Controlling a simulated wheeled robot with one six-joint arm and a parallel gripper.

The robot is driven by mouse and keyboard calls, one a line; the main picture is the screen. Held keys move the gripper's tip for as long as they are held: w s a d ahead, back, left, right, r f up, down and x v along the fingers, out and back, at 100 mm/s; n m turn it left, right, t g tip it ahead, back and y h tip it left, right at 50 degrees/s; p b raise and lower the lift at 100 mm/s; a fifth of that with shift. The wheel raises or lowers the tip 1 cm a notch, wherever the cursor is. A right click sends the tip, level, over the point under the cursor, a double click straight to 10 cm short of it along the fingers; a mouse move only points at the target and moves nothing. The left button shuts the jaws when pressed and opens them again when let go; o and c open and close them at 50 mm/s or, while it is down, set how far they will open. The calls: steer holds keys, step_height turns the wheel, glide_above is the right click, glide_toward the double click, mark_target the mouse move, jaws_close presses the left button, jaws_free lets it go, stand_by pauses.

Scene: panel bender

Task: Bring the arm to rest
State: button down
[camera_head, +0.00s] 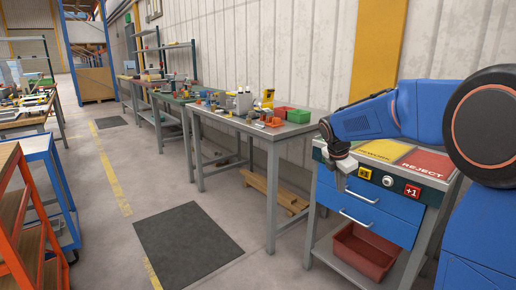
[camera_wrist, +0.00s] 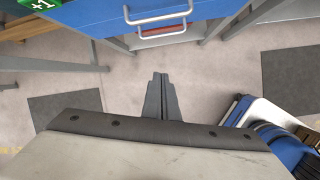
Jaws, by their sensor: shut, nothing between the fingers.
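My gripper (camera_wrist: 160,76) is shut and empty in the wrist view, its two dark fingers together over the floor. In the head view my blue arm reaches in from the right, and my gripper (camera_head: 347,183) hangs in front of the blue drawer cabinet (camera_head: 362,205), near its top edge. I cannot tell there whether it touches the cabinet. In the wrist view the blue drawer front and its bar handle (camera_wrist: 158,17) lie beyond the fingertips, apart from them.
The cabinet top has a yellow area and a red REJECT area (camera_head: 424,165); a red bin (camera_head: 365,250) sits below. A grey workbench (camera_head: 275,131) with bins and parts stands left of it. A blue cart (camera_head: 55,185) and orange rack (camera_head: 20,220) stand far left. The floor between is clear, with a dark mat (camera_head: 185,245).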

steer(key=s+r+m+y, duration=0.25)
steer(key=s+m, duration=0.85)
steer(key=s, duration=1.1)
steer(key=s+a+f+m+t, duration=0.1)
steer(key=s+f+m, duration=0.1)
steer(key=s+m, duration=0.3)
steer(key=s+a+f+m, duration=0.1)
steer(key=s+f+m, duration=0.2)
steer(key=s, duration=1.1)
steer(key=shift+a+f+m+t, duration=0.25)
steer(key=shift+a+m+t, duration=0.15)
steer(key=shift+m, duration=1.1)
steer(key=shift+y, duration=0.25)
